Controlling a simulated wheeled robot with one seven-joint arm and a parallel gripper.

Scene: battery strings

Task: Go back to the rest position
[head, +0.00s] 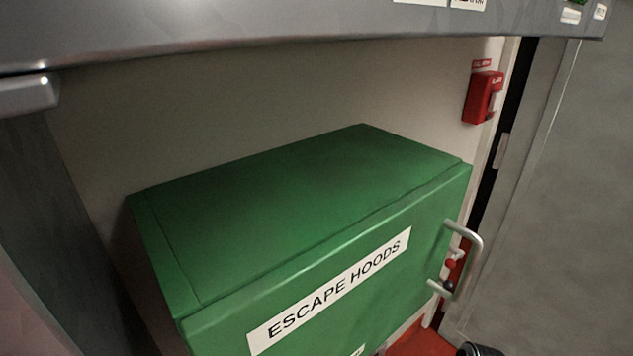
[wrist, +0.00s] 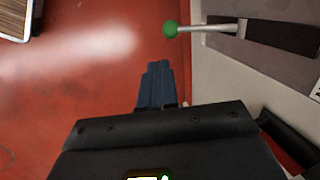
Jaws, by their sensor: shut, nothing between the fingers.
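My gripper (wrist: 157,72) shows in the wrist view, with its dark blue-grey fingers together and nothing between them. It hangs over a red floor (wrist: 75,95), apart from the things around it. My gripper is not in the head view. No rest position is marked in either view.
A lever with a green knob (wrist: 170,28) sticks out from a grey panel (wrist: 270,70) close to the right of my fingers. The head view shows a green cabinet (head: 280,220) labelled "ESCAPE HOODS", a red wall box (head: 484,97) and a grey overhead edge (head: 250,32).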

